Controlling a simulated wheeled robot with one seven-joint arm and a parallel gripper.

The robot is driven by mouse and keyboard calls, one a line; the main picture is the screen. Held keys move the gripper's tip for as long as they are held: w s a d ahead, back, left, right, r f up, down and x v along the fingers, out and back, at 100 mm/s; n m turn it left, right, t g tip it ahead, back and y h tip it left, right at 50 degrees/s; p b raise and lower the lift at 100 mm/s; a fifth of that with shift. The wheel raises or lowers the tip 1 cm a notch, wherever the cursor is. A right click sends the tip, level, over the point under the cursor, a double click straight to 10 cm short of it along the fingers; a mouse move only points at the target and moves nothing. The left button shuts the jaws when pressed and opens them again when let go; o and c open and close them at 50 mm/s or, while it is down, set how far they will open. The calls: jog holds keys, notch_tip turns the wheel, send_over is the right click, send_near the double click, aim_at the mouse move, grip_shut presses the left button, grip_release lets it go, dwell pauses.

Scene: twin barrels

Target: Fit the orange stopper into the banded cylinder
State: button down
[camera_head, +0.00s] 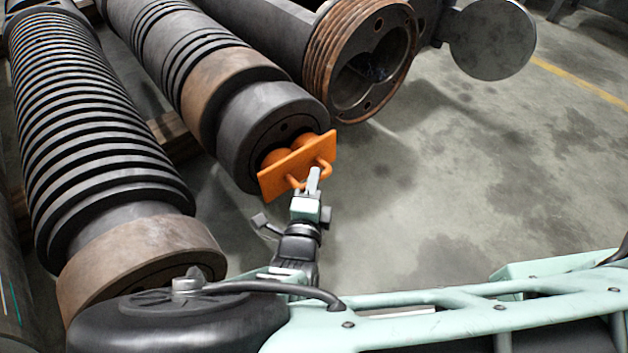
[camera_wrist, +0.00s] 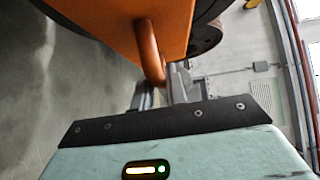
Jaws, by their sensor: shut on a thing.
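The orange stopper (camera_head: 287,168) is a flat plate with rounded plugs on its far side and a handle on its near side. My gripper (camera_head: 313,183) is shut on the handle; in the wrist view the orange handle (camera_wrist: 149,50) stands between the fingers (camera_wrist: 160,88). The banded cylinder (camera_head: 262,112), dark with a brown band and ribs, lies with its open end facing the stopper. The plugs are at the mouth of that end and seem partly inside it; how deep, I cannot tell. The plate stands apart from the rim and looks tilted to it.
A ribbed barrel (camera_head: 90,140) with a brown end lies to the left. A larger barrel with a copper threaded rim (camera_head: 322,60) and two-lobed opening lies to the right, its round lid (camera_head: 492,40) swung aside. Concrete floor (camera_head: 480,170) is clear at right.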

jog(key=shift+r+m+t, duration=0.2)
jog(key=shift+m+t, duration=0.1)
jog(key=shift+f+p, duration=0.3)
jog(key=shift+p, duration=0.5)
dwell(1.1)
jog(key=shift+w+a, duration=0.65)
jog(key=shift+w, duration=0.3)
jog(key=shift+w+a, duration=0.6)
jog(key=shift+w, duration=0.3)
jog(key=c, duration=1.3)
grip_release()
jog(key=p, duration=0.4)
send_near(301, 171)
jog(key=shift+w+d+r, duration=0.2)
jog(key=shift+w+r, duration=0.3)
jog(key=shift+w, duration=0.35)
